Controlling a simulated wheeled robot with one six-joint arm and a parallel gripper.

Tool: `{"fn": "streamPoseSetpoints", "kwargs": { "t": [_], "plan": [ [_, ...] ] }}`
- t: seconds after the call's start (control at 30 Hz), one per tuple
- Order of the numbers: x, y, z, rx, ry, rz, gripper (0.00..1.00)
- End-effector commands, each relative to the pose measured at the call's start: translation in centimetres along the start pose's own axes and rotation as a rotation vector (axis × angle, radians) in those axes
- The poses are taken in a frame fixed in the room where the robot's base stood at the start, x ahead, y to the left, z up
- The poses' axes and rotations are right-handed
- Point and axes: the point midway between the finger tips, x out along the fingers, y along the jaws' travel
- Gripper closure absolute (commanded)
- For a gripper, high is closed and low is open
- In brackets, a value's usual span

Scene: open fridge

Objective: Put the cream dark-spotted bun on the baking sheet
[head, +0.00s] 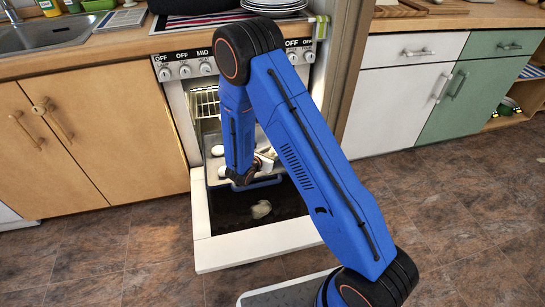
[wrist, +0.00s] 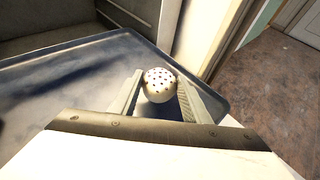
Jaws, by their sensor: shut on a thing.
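The cream dark-spotted bun (wrist: 161,78) sits between the two fingers of my gripper (wrist: 160,88) in the wrist view, with a finger touching each side. My gripper is shut on it. The dark blue-grey baking sheet (wrist: 50,82) lies below and beyond the bun, which shows near the sheet's right-hand end. I cannot tell whether the bun touches the sheet. In the head view my gripper (head: 265,158) is at the oven opening, over the baking sheet (head: 262,184), partly hidden by my arm. The bun cannot be made out there.
The oven door (head: 225,248) is folded down, with a pale patch or object (head: 261,209) on its dark inside. Pale roundish things (head: 217,150) show at the sheet's left. A wire rack (head: 205,103) is inside the oven. Wooden cupboards (head: 85,135) stand left; open floor lies right.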

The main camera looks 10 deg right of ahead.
Motion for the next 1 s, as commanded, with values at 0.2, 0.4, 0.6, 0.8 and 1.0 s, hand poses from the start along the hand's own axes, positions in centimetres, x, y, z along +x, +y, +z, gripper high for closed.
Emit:
{"fn": "streamPoseSetpoints", "kwargs": {
  "t": [0.2,0.4,0.6,0.8,1.0],
  "plan": [
    [0.9,0.0,-2.3,0.0,0.001,-0.001,0.79],
    [1.0,0.0,-2.4,0.001,0.0,0.0,0.79],
    [1.1,0.0,-2.6,0.0,0.001,-0.001,0.79],
    [1.1,0.0,-2.6,0.001,0.0,0.0,0.38],
    [1.1,0.0,-2.5,0.001,0.0,0.0,0.38]
  ]
}}
